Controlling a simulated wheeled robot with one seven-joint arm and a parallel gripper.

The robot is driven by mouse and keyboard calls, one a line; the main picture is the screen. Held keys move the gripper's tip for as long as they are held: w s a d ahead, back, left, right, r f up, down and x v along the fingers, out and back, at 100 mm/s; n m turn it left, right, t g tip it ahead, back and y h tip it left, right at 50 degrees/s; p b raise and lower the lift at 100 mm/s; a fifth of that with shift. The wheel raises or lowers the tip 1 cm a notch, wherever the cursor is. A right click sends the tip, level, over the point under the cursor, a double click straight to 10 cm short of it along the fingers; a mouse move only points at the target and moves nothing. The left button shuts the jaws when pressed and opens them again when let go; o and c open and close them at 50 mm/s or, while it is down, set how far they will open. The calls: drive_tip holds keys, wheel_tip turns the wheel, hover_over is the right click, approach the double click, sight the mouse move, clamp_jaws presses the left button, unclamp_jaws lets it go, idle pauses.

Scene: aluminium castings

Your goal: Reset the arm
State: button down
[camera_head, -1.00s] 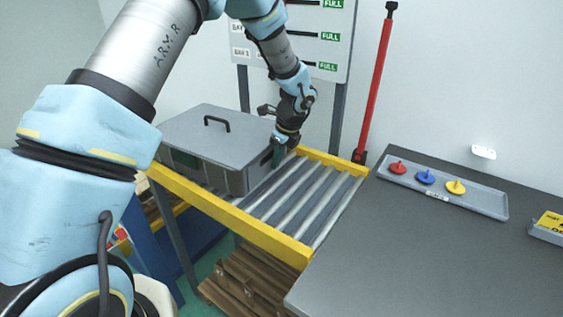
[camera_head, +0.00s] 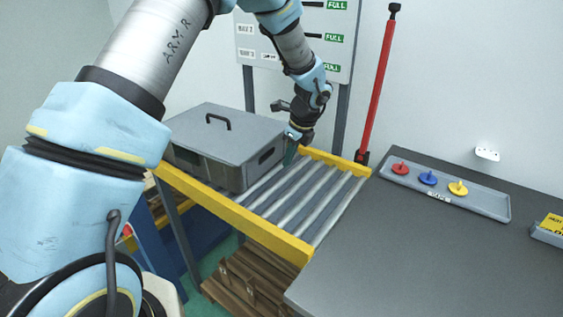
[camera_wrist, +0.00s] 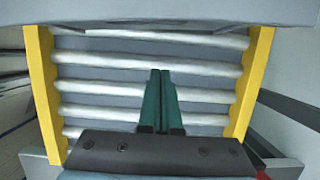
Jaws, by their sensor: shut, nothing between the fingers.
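My gripper (camera_head: 290,153) is above the roller conveyor (camera_head: 315,197), just right of a grey lidded box. In the wrist view its two green fingers (camera_wrist: 161,100) are together with nothing between them, over the bare rollers. My blue and silver arm reaches across the upper left of the head view.
The grey box (camera_head: 222,145) with a black lid handle stands on the conveyor's left part, close to my gripper. Yellow rails (camera_head: 235,218) edge the conveyor. A dark table (camera_head: 430,255) on the right holds a tray (camera_head: 487,203) with red, blue and yellow knobbed pieces. A red post (camera_head: 377,85) stands behind.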

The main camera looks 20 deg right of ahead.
drive_tip(key=a+b+v, duration=0.1)
drive_tip(key=v, duration=0.7)
drive_tip(key=shift+d+b, duration=0.35)
drive_tip(key=shift+d, duration=0.05)
drive_tip(key=a+n, duration=0.2)
drive_tip(key=a, duration=0.2)
drive_tip(key=w+a+n, duration=0.1)
drive_tip(key=a+n, duration=0.2)
drive_tip(key=a, duration=0.2)
drive_tip(key=w+a+r+n+g, duration=0.1)
drive_tip(key=a+n, duration=0.2)
drive_tip(key=a, duration=0.1)
drive_tip(key=shift+w+a, duration=0.2)
drive_tip(key=shift+a, duration=0.15)
drive_tip(key=s+a+n+h, duration=0.1)
drive_tip(key=s+a+n, duration=0.3)
drive_tip(key=a+n, duration=0.6)
drive_tip(key=s+a+n, duration=0.5)
drive_tip(key=a+n, duration=0.6)
drive_tip(key=a, duration=0.4)
drive_tip(key=shift+s+h, duration=0.2)
drive_tip(key=shift+h, duration=0.2)
